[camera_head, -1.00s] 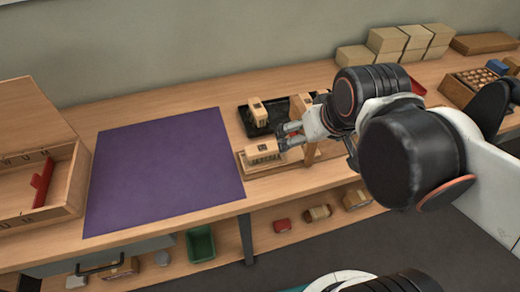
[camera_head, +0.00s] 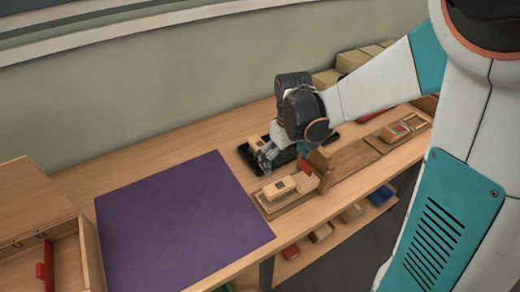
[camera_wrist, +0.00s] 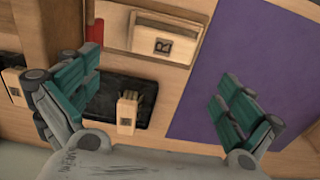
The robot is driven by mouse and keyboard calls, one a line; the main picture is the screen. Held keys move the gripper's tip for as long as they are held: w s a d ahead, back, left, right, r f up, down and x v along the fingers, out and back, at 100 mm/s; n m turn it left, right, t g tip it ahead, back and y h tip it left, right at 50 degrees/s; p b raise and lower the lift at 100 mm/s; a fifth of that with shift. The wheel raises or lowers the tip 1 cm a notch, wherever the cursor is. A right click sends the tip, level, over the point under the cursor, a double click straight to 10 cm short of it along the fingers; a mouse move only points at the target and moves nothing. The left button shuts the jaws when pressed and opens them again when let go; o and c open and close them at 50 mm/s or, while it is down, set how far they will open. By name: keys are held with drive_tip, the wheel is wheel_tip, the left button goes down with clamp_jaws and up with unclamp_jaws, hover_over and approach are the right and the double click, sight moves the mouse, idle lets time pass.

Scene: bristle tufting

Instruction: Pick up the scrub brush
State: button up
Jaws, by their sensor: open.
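A small pale wooden brush (camera_head: 256,143) with a dark mark on its face sits on the black tray (camera_head: 244,153). In the wrist view the brush (camera_wrist: 127,112) shows tan bristles and lies between my finger lines, nearer the left finger. A second pale block (camera_head: 279,188) sits on the wooden fixture; in the wrist view this block (camera_wrist: 160,38) bears an R-like mark. I cannot tell which one is the scrub brush. My gripper (camera_head: 268,160) is open above the tray, right beside the brush in the picture; the wrist view shows its teal fingers (camera_wrist: 155,85) wide apart and empty.
An upright wooden post (camera_head: 319,166) stands just right of the gripper. A purple mat (camera_head: 180,220) covers the bench at left and is clear. An open wooden box (camera_head: 75,255) is at far left. Cartons (camera_head: 352,60) line the wall at the back.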

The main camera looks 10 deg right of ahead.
sight(280, 185)
drive_tip(key=f+b, duration=0.1)
drive_tip(key=f, duration=0.4)
drive_tip(key=f+b, duration=0.2)
drive_tip(key=f, duration=0.2)
drive_tip(key=shift+w+a+f, duration=0.15)
drive_tip(key=shift+w+f, duration=0.05)
drive_tip(key=shift+f, duration=0.2)
wheel_tip(280, 185, down, 5)
drive_tip(key=b, duration=0.2)
drive_tip(key=shift+a+f+b, duration=0.1)
drive_tip(key=shift+a+b, duration=0.05)
drive_tip(key=shift+b, duration=0.25)
drive_tip(key=c, duration=1)
drive_tip(key=shift+o, duration=0.2)
drive_tip(key=shift+r, duration=0.2)
